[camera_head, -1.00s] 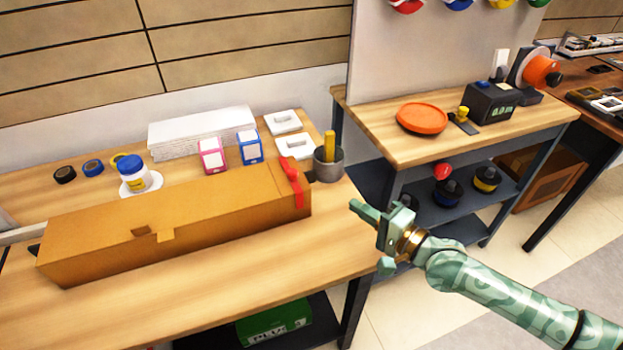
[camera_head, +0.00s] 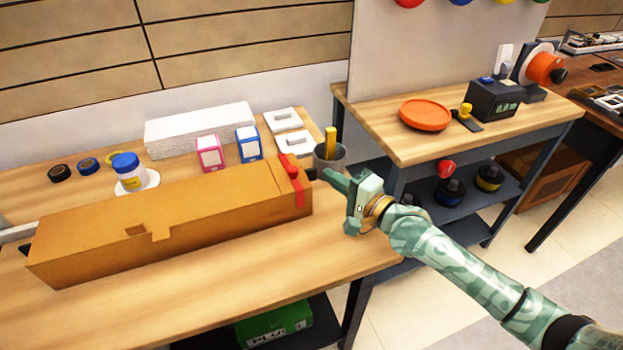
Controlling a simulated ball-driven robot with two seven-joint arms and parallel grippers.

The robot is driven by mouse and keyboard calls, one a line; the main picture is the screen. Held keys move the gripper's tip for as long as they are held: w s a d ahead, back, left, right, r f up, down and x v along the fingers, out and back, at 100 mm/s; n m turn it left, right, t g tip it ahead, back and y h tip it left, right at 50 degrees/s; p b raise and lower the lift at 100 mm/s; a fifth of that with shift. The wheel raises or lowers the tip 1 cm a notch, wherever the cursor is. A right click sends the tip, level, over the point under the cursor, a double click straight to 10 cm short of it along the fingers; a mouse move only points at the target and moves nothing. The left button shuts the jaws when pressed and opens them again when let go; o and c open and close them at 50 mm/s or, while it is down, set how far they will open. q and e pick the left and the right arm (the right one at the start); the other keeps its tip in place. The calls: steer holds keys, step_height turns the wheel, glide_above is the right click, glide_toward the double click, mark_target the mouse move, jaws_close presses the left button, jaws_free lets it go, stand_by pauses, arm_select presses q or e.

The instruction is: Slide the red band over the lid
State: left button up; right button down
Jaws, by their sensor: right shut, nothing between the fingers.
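A long brown cardboard box (camera_head: 190,222) with a closed lid lies across the wooden table. The red band (camera_head: 296,184) is around the box's right end, with a red piece standing up at its top. My right gripper (camera_head: 337,203) is shut and empty, just to the right of the box's banded end and apart from it. A tab and a cut-out show near the middle of the box's lid edge. My left gripper does not show.
A grey cup (camera_head: 330,160) with a yellow item stands behind the band. A blue-lidded jar (camera_head: 130,172), pink and blue card boxes, tape rolls and a white stack (camera_head: 200,128) stand behind the box. The table front (camera_head: 250,265) is clear.

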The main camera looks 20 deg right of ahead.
mark_target(280, 194)
steer(key=w+a, duration=0.1)
steer(key=a, duration=0.1)
steer(key=w+a, duration=0.1)
steer(key=a, duration=0.1)
steer(key=shift+w+a, duration=0.1)
steer(key=shift+w, duration=0.05)
steer(key=shift+a+r, duration=0.15)
steer(key=shift+a, duration=0.2)
steer(key=a+p, duration=0.2)
steer(key=a, duration=0.1)
steer(key=a+p, duration=0.1)
steer(key=a, duration=0.2)
steer(key=shift+s+a+r+p, duration=0.1)
steer(key=shift+s+a+p, duration=0.1)
steer(key=shift+p, duration=0.2)
steer(key=shift+a, duration=0.25)
steer(key=shift+f, duration=0.25)
